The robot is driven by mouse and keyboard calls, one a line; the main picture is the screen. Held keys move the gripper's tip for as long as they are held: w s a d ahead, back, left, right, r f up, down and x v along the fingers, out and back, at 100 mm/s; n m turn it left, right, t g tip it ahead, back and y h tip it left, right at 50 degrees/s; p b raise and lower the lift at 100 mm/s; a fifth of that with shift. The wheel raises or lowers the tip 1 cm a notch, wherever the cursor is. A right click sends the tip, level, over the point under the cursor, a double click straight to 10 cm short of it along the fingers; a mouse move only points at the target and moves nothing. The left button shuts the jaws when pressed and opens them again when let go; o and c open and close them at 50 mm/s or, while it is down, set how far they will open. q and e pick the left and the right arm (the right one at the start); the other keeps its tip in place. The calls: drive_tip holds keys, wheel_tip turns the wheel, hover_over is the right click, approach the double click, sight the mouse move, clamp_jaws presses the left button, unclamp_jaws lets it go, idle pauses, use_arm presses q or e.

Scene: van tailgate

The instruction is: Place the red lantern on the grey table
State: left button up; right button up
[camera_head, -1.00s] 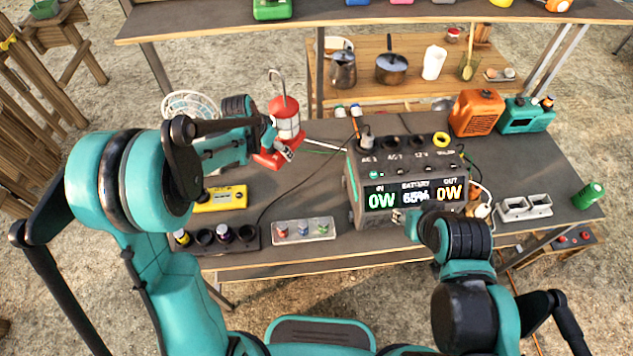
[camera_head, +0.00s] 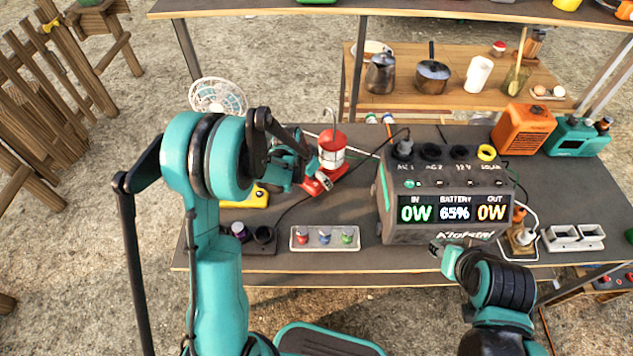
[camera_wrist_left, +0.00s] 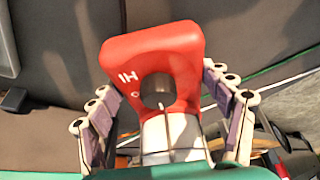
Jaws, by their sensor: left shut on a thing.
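The red lantern (camera_head: 332,140), with a red base, a pale glass middle and a wire handle, is upright above the left-centre part of the grey table (camera_head: 300,212). My left gripper (camera_head: 318,181) is shut on it near its base. In the left wrist view the lantern (camera_wrist_left: 150,52) shows its red base between the fingers of my left gripper (camera_wrist_left: 165,118). I cannot tell whether the base touches the table. My right gripper (camera_head: 438,250) is at the front lower edge of the power station; its jaws are too small to read.
The power station (camera_head: 445,190) stands right of the lantern. A tray of small coloured items (camera_head: 325,238) lies in front, a yellow case (camera_head: 257,196) left. A white fan (camera_head: 218,97) is behind my left arm. An orange box (camera_head: 523,129) is back right. Cables cross the tabletop.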

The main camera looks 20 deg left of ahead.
use_arm(q)
wheel_tip(320, 180, down, 2)
drive_tip(key=shift+f, duration=0.15)
drive_tip(key=shift+f+b, duration=0.15)
drive_tip(key=shift+b, duration=0.3)
drive_tip(key=o, duration=1.8)
drive_tip(key=shift+c, duration=0.2)
